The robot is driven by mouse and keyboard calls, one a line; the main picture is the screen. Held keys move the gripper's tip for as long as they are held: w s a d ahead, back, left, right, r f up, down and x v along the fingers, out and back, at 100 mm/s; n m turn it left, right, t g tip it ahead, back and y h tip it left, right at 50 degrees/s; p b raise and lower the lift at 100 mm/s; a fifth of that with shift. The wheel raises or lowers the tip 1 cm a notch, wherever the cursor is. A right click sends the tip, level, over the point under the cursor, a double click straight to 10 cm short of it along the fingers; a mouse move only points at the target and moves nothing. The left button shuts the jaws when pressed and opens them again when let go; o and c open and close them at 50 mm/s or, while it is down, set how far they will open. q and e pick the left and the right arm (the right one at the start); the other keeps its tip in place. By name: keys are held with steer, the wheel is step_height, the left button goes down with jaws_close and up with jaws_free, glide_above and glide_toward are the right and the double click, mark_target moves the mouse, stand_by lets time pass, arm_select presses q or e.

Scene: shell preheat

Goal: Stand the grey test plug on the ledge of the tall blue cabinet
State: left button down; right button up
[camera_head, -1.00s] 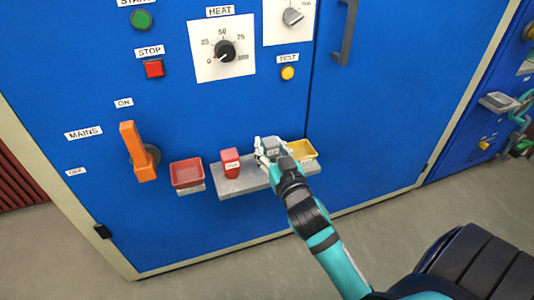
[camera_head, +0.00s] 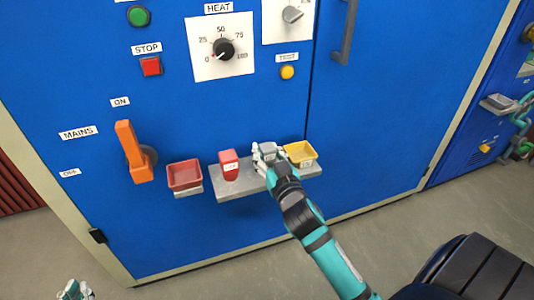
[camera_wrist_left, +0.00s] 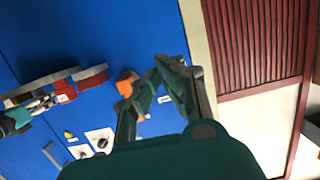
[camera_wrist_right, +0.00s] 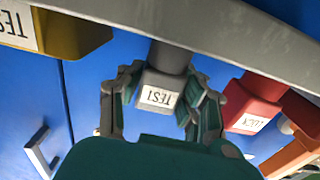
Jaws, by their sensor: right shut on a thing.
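The grey test plug (camera_head: 269,148) is between the fingers of my right gripper (camera_head: 268,157), at the grey ledge (camera_head: 235,187) of the tall blue cabinet (camera_head: 250,105). In the right wrist view the plug (camera_wrist_right: 158,97) shows its TEST label upside down, with a narrower dark part toward the ledge (camera_wrist_right: 240,40). The right gripper (camera_wrist_right: 163,90) is shut on it. I cannot tell whether its base touches the ledge. My left gripper (camera_head: 76,291) is at the bottom left, far from the ledge; its fingertips look together and empty in the left wrist view (camera_wrist_left: 160,66).
A labelled red plug (camera_head: 229,164) stands on the ledge left of the grey plug. A yellow tray (camera_head: 301,152) is close on the right; a red tray (camera_head: 184,175) is left. The orange mains handle (camera_head: 133,152) juts out further left.

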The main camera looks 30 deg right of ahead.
arm_select(q)
steer(key=shift+r, duration=0.1)
arm_select(e)
steer(key=shift+f, duration=0.1)
steer(key=o, duration=1.2)
steer(key=shift+c, duration=0.2)
arm_select(q)
steer(key=shift+r, duration=0.1)
